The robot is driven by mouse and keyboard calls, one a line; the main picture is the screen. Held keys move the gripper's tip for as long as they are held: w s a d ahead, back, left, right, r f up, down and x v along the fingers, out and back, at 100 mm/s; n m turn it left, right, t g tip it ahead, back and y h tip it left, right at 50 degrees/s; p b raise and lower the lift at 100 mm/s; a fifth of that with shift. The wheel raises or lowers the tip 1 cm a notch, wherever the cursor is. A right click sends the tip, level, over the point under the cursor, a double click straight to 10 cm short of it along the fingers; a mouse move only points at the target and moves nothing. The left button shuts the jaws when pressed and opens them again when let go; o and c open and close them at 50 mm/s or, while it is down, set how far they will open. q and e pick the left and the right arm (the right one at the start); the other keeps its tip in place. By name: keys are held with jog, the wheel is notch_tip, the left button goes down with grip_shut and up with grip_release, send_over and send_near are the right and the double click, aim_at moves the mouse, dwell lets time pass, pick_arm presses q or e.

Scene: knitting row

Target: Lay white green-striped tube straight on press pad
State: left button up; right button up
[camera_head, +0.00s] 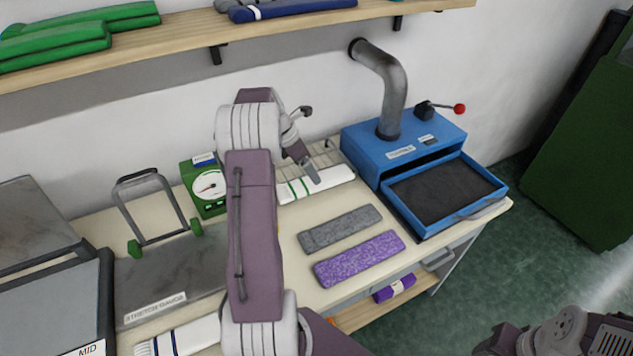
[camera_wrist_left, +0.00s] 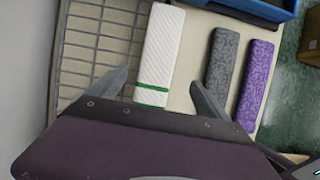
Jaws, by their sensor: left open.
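The white green-striped tube (camera_head: 332,177) lies flat on the table at the front edge of a wire rack; I cannot tell if it rests partly on the rack. It also shows in the left wrist view (camera_wrist_left: 161,50), its green stripes at the near end. My left gripper (camera_head: 312,172) is open above the striped end. In the left wrist view its fingers (camera_wrist_left: 160,98) stand either side of the tube, apart from it. The dark press pad (camera_head: 440,190) is bare in the pulled-out tray of the blue press (camera_head: 400,155). My right arm shows at bottom right.
A grey tube (camera_head: 340,228) and a purple tube (camera_head: 360,259) lie in front. The wire rack (camera_head: 325,155) is behind. A green dial scale (camera_head: 208,187) and a metal plate with a handle (camera_head: 165,270) stand left. A blue-striped white tube (camera_head: 190,337) lies front left.

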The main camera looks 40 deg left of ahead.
aim_at(299, 188)
pick_arm(q)
jog(key=shift+x, duration=0.85)
jog(key=shift+a+f, duration=0.4)
jog(key=shift+f, duration=0.2)
jog(key=x, duration=0.4)
jog(key=shift+w+d, duration=0.1)
jog(key=shift+d, duration=0.05)
jog(key=shift+w+f, duration=0.15)
jog(key=shift+f, duration=0.1)
jog(key=shift+r, duration=0.1)
jog(key=c, duration=1.4)
